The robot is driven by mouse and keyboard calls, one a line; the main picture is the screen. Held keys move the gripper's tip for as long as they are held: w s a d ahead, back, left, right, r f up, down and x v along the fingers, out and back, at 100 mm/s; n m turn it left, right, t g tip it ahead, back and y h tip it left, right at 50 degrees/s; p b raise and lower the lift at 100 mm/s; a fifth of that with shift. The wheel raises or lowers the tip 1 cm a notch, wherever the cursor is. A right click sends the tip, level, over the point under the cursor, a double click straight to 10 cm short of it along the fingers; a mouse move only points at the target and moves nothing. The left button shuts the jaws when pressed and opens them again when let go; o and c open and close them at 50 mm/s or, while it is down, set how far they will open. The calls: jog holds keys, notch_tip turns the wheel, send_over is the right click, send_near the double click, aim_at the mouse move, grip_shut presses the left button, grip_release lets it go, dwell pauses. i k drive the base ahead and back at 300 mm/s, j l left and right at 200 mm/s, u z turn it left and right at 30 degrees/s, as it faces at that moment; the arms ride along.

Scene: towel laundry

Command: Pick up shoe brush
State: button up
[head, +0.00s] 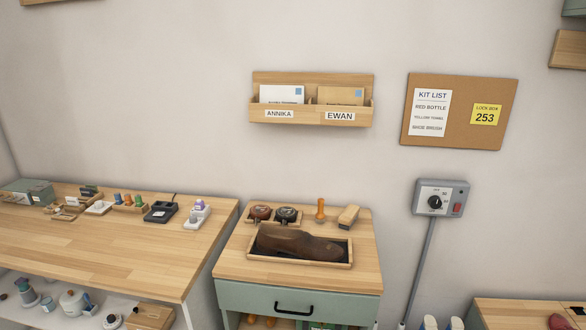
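My gripper is not in this view.
Two round polish tins (261,213) sit left of the orange tool. A long wooden bench (110,245) with small items stands left, and a low wooden top (530,312) at right. A wall switch box (440,199) and corkboard (459,145) hang above. The cabinet's right edge is clear.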

aim_at(349, 216)
jog(key=i+j+z, duration=0.1)
jog(key=i+z, duration=0.3)
jog(key=i, duration=0.15)
jog(key=i+j+z, duration=0.25)
jog(key=i+z, duration=0.2)
jog(key=i, duration=0.1)
